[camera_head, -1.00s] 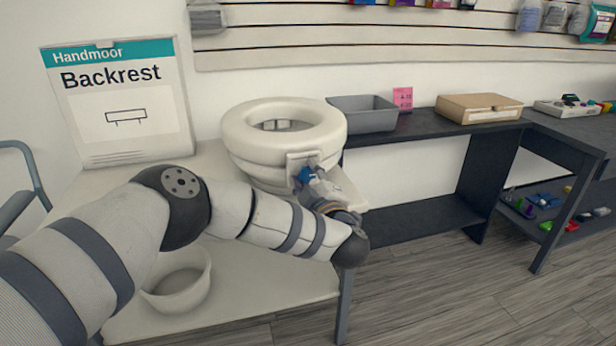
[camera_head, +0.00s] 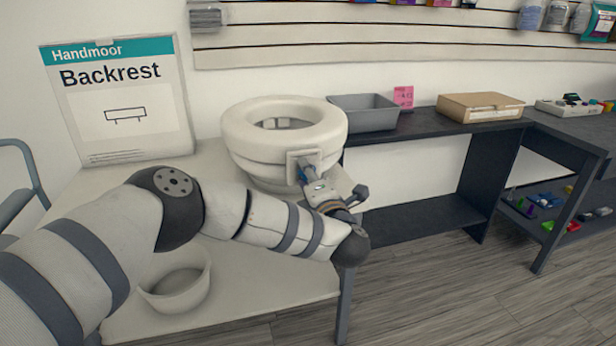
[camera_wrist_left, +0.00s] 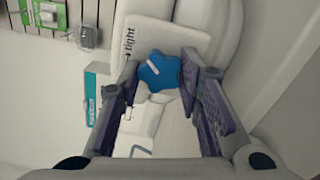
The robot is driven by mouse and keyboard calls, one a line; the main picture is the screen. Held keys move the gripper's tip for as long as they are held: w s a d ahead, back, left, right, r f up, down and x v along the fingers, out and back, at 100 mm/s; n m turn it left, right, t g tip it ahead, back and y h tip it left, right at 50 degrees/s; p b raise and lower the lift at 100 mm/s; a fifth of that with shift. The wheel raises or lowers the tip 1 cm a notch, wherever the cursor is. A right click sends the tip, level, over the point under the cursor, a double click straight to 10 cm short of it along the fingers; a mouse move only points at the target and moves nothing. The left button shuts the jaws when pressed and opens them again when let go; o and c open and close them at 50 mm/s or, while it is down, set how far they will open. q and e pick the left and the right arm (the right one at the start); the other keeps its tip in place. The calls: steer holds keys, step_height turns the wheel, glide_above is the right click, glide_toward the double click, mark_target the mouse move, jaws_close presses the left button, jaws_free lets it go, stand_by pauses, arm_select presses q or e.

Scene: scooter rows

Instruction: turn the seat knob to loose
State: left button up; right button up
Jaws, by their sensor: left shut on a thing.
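The raised toilet seat (camera_head: 240,145) is a thick white ring on the white table. A pale plate (camera_head: 293,160) is on its front. The seat knob (camera_wrist_left: 160,72) is blue and star-shaped, with a white pointer mark, in the left wrist view. The word "tight" shows on the plate beside it; no other label is readable. My left gripper (camera_wrist_left: 160,78) has one finger on each side of the knob and is shut on it. In the head view my left gripper (camera_head: 311,180) reaches the plate and mostly hides the knob. My right gripper is not in view.
A white basin (camera_head: 178,300) stands on the table under my left arm. A Backrest sign (camera_head: 120,125) stands at the left. A grey bin (camera_head: 365,115) and a cardboard box (camera_head: 480,107) sit on the dark bench. Floor at the right is clear.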

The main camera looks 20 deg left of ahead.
arm_select(q)
steer(key=shift+n, duration=0.7)
steer(key=o, duration=1.2)
steer(key=v, duration=1.2)
